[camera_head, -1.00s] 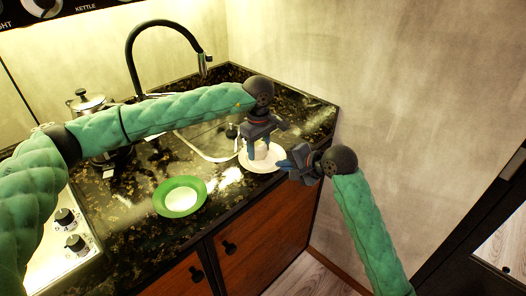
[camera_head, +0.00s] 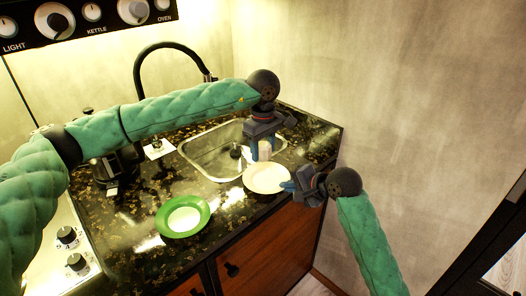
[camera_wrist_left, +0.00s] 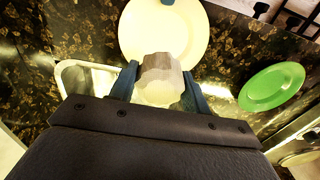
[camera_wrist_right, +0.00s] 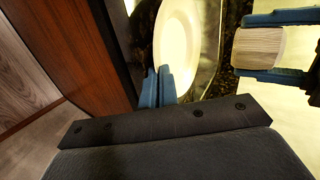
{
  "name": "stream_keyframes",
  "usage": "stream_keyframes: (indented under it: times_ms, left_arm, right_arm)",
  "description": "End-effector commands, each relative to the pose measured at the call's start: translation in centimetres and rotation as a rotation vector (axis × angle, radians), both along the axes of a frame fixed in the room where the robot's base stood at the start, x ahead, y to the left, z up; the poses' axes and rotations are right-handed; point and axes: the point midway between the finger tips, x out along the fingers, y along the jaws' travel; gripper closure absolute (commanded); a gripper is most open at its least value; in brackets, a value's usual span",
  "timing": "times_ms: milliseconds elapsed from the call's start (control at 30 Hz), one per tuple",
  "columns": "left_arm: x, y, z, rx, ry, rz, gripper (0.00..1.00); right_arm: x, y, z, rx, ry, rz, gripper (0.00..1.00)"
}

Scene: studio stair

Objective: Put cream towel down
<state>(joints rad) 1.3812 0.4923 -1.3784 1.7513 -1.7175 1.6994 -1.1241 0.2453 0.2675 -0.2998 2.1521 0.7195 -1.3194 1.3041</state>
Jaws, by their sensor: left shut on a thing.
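My left gripper (camera_head: 264,151) is shut on a small pale cream thing (camera_wrist_left: 162,80). This thing is short and faceted, more like a block or cup than a loose cloth. It also shows between the left fingers in the right wrist view (camera_wrist_right: 258,47). I see no spread-out towel. The held thing is above the far part of a white plate (camera_head: 266,179). My right gripper (camera_head: 289,187) is at the plate's right rim. Its fingers (camera_wrist_right: 157,87) are close together, and the rim appears pinched between them.
A green-rimmed plate (camera_head: 204,214) lies on the dark speckled counter (camera_head: 135,222), left of the white plate. A sink (camera_head: 205,153) with a black tap (camera_head: 139,65) is behind. The counter's front edge and wooden cabinet (camera_head: 262,250) are close. A wall stands at the right.

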Motion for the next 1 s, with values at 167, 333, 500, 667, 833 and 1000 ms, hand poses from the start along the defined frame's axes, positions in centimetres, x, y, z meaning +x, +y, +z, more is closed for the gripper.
stream_keyframes:
  times_ms: [167, 333, 500, 667, 833, 1000]
  left_arm:
    - [0.0, 0.0, 0.0, 0.000, 0.000, 0.000, 0.79]
    - [0.0, 0.0, 0.0, 0.000, 0.000, 0.000, 0.79]
    - [1.0, -0.8, 0.1, -0.001, 0.000, 0.010, 0.79]
    - [3.7, -3.5, 0.4, -0.004, 0.002, 0.041, 0.79]
    - [7.3, -7.2, 0.8, -0.003, 0.004, 0.088, 0.79]
    - [10.1, -10.4, 1.2, -0.003, 0.004, 0.131, 0.79]
  right_arm:
    - [0.0, 0.0, 0.0, -0.001, 0.001, 0.000, 1.00]
    - [0.0, 0.0, 0.0, -0.001, 0.001, 0.000, 1.00]
    - [0.0, 0.0, 0.0, -0.001, 0.001, 0.000, 1.00]
    - [0.0, 0.0, 0.0, 0.000, 0.001, 0.001, 1.00]
    - [0.0, 0.0, 0.0, -0.001, 0.001, 0.000, 1.00]
    - [0.0, 0.0, 0.0, -0.001, 0.001, 0.000, 1.00]
